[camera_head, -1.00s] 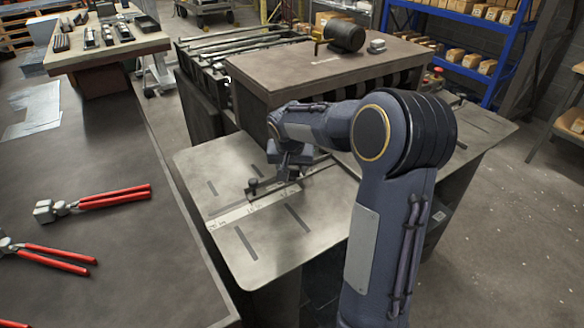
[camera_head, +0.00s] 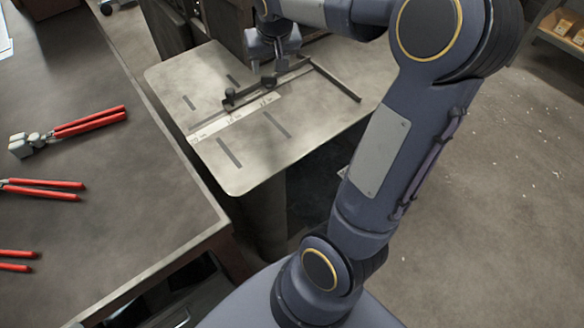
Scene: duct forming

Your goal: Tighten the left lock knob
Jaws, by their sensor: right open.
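A metal table plate (camera_head: 255,160) with slots and a printed scale (camera_head: 230,122) carries a dark fence bar (camera_head: 290,74). A small dark knob (camera_head: 230,94) stands at the bar's left end. My right gripper (camera_head: 269,70) points down over the bar, to the right of this knob and apart from it. Its fingers are spread, and another small dark piece (camera_head: 268,81) shows just below them. I cannot tell whether they touch that piece. My left gripper is not in view.
A dark workbench (camera_head: 140,210) fills the left side, with red-handled pliers (camera_head: 90,121) and more red-handled tools (camera_head: 45,188) on it. A dark cabinet side (camera_head: 222,20) rises behind the plate. Open floor (camera_head: 490,200) lies at the right.

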